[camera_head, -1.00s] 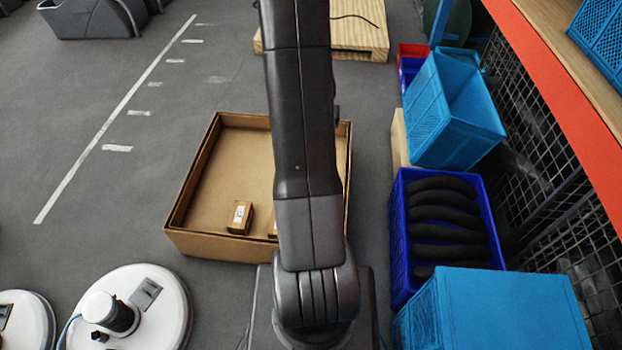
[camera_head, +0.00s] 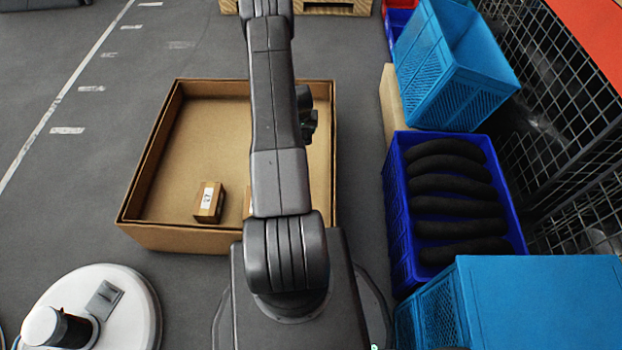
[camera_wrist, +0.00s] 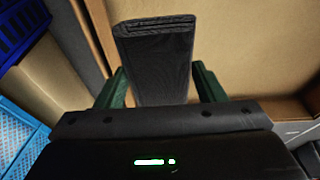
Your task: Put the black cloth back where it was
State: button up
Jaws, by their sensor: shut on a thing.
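The black cloth (camera_wrist: 155,70) shows in the wrist view as a dark, flat, folded piece. My gripper (camera_wrist: 160,88) has green fingers on both sides of the cloth and is shut on it. Behind the cloth is the inside of an open cardboard box (camera_wrist: 245,45), but I cannot tell how high the cloth is. In the head view my arm crosses this cardboard box (camera_head: 165,238) and hides the cloth and most of the gripper.
A small carton (camera_head: 208,203) lies in the cardboard box. To the right stand a dark blue crate (camera_head: 402,235) of black rolls, an upright light blue crate (camera_head: 440,100) and another light blue crate (camera_head: 540,300). A white round machine (camera_head: 120,310) is at lower left. Grey floor is clear at left.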

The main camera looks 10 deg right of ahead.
jog(key=d+f+b, duration=0.1)
jog(key=f, duration=0.5)
jog(key=d+f+b, duration=0.1)
jog(key=f+b, duration=0.1)
jog(key=f, duration=0.5)
jog(key=d+f+b, duration=0.1)
jog(key=f+b, duration=0.1)
jog(key=f, duration=0.4)
jog(key=shift+s+d+f, duration=0.15)
jog(key=shift+f, duration=0.25)
jog(key=shift+f+b, duration=0.45)
jog(key=shift+f, duration=1.5)
jog(key=shift+f+b, duration=0.2)
jog(key=shift+b, duration=0.1)
jog(key=o, duration=1)
jog(key=shift+c, duration=0.2)
jog(key=shift+r, duration=0.15)
